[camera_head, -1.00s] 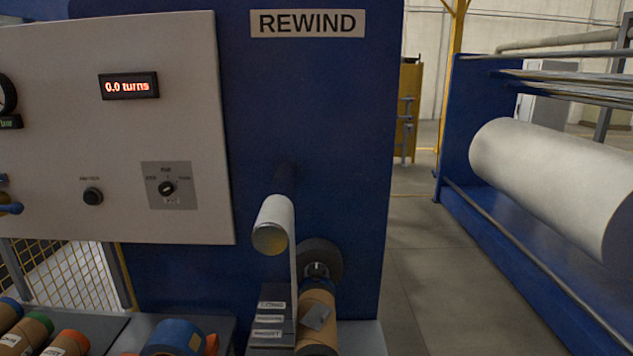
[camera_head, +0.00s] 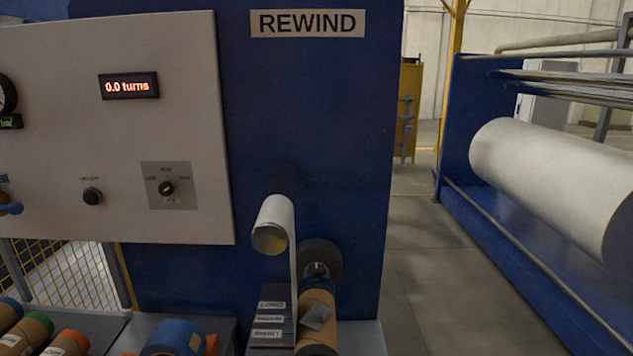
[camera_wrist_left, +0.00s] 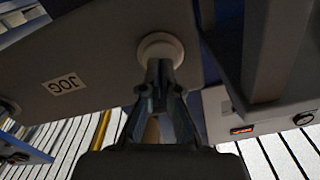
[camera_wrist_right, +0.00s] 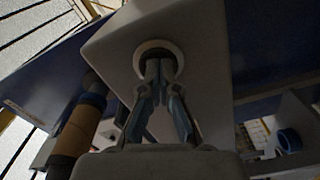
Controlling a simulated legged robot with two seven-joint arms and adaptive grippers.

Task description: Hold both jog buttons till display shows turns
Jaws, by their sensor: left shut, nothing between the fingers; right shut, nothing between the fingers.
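The display (camera_head: 129,86) on the grey control panel reads "0.0 turns" in red. In the left wrist view my left gripper (camera_wrist_left: 159,68) is shut, its tips at a round jog button with a pale ring (camera_wrist_left: 161,48) beside a "JOG" label (camera_wrist_left: 65,83). In the right wrist view my right gripper (camera_wrist_right: 159,66) is shut, its tips at another round button with a pale ring (camera_wrist_right: 158,52) on a grey box. The fingers cover the button middles, so I cannot tell whether either is pressed. Neither gripper shows in the head view.
A film web runs from a roller (camera_head: 271,226) down to a cardboard core (camera_head: 317,310) under the REWIND sign (camera_head: 307,23). A selector switch (camera_head: 168,188) and a black button (camera_head: 92,196) sit on the panel. A large white roll (camera_head: 550,178) stands right, beyond open floor.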

